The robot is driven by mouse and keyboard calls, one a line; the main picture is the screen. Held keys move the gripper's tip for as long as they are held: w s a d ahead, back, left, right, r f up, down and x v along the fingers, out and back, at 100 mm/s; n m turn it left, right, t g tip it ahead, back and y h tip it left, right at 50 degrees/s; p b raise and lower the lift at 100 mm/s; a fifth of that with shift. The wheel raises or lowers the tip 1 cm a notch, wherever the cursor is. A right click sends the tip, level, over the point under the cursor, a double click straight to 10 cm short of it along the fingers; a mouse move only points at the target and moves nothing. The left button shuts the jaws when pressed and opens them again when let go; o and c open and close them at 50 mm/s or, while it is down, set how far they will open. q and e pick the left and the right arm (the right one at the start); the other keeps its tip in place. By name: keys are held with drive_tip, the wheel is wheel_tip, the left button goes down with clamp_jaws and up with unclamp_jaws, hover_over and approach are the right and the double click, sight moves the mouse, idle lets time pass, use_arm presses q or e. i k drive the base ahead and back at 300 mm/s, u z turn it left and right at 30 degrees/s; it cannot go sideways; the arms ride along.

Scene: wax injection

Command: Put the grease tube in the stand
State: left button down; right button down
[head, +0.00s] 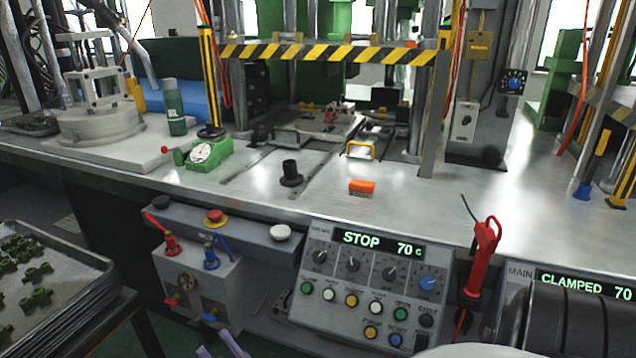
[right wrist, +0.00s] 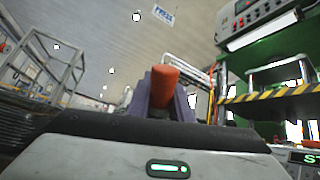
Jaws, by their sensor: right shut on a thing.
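My right gripper (head: 224,349) shows only as pale purple fingertips at the bottom edge of the head view, below the bench front. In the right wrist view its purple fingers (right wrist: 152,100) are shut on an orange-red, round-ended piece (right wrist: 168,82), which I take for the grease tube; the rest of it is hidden. A small black upright holder with a wider foot (head: 290,173), which looks like the stand, is on the bench, well beyond and above the gripper in the picture. My left gripper is not in view.
An orange block (head: 362,187) lies right of the holder. The control panel (head: 362,275) and a red hand tool (head: 486,245) are along the front. A striped bar (head: 330,53) crosses above the bench.

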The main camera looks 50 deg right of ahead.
sight(288, 178)
drive_tip(key=z, duration=0.8)
drive_tip(key=i, duration=0.35)
drive_tip(key=z, duration=0.05)
